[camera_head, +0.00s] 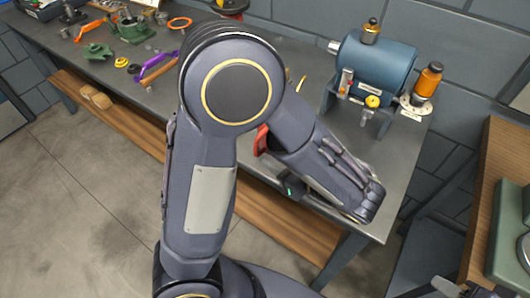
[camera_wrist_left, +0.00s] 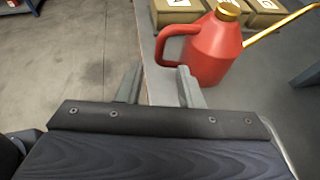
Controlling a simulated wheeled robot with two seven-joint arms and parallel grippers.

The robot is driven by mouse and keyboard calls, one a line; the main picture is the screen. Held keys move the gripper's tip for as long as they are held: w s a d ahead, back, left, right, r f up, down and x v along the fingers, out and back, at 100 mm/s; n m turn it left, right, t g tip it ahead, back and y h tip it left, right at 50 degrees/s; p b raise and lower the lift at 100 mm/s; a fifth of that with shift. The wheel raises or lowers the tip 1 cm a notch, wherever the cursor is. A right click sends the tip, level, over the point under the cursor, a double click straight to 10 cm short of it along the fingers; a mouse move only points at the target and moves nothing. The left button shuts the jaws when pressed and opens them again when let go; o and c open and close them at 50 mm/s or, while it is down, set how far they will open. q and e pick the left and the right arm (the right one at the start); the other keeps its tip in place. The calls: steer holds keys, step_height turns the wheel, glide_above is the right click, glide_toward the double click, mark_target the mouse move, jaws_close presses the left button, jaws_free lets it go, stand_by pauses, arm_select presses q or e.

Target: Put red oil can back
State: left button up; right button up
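The red oil can (camera_wrist_left: 213,50) stands upright on the grey bench in the left wrist view. It has a gold cap, a long gold spout to the right and a loop handle to the left. My left gripper (camera_wrist_left: 160,70) is open, its two fingers apart, with the can's handle just ahead of the fingertips and near the right finger. In the head view my left arm hides most of the can; a red part (camera_head: 262,141) shows beside the forearm. The left fingers are mostly hidden there. A grey part at the bottom right edge may be my right gripper (camera_head: 452,289).
A blue motor-like machine (camera_head: 375,66) and an orange bottle (camera_head: 428,80) stand at the bench's right end. Green parts (camera_head: 133,30) and a purple-handled tool (camera_head: 157,68) lie left. Tan boxes (camera_wrist_left: 262,17) stand behind the can. A wooden shelf (camera_head: 140,127) runs below.

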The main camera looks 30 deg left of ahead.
arm_select(q)
steer(key=v, duration=0.5)
steer(key=s+a+n+h, duration=0.3)
steer(key=s+n+h, duration=0.2)
steer(key=n+h, duration=0.3)
steer(key=s+a+n+t+h, duration=0.1)
steer(key=s+a+n+h, duration=0.3)
steer(key=n+h, duration=0.4)
steer(key=s+n, duration=0.1)
steer(key=n, duration=0.6)
steer(key=shift+r+t+h, duration=0.25)
steer(key=shift+t+h, duration=0.05)
